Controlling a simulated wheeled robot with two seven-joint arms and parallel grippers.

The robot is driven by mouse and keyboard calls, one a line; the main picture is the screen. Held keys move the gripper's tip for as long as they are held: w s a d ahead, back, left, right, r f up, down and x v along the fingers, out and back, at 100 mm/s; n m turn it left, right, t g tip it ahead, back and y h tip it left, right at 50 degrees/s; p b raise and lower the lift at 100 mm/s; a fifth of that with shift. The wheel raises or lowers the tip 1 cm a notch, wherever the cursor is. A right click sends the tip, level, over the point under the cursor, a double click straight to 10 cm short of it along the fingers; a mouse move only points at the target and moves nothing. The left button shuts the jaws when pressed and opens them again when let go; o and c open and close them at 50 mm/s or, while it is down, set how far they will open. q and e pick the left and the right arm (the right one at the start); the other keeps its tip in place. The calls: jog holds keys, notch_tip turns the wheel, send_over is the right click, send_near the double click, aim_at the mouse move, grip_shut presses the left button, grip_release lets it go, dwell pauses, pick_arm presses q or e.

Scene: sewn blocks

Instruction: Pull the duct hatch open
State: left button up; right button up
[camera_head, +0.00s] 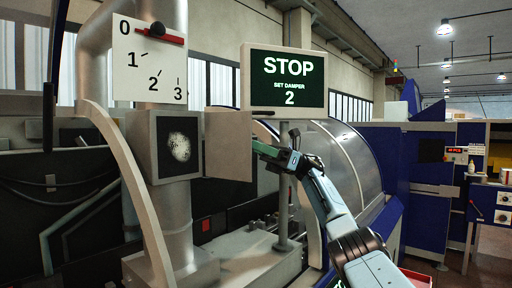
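The duct hatch (228,146) is a plain beige-grey panel standing out to the right of the square duct box (150,145). The box's dark front opening is uncovered, with a pale, speckled grey patch (180,147) in it. My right gripper (262,150) is at the hatch's right edge, reaching in from the lower right. Its fingertips are small and partly hidden by the hatch edge, so I cannot tell whether they grip it. My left gripper is not in view.
A screen (289,82) reads "STOP, SET DAMPER 2". A curved clear guard (350,160) stands behind my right arm.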

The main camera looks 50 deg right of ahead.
jog(key=shift+w+f, duration=0.1)
jog(key=shift+f, duration=0.05)
jog(key=p+v, duration=0.2)
jog(key=v, duration=0.5)
jog(key=shift+s+d, duration=0.15)
jog(key=shift+s, duration=0.1)
dwell(0.9)
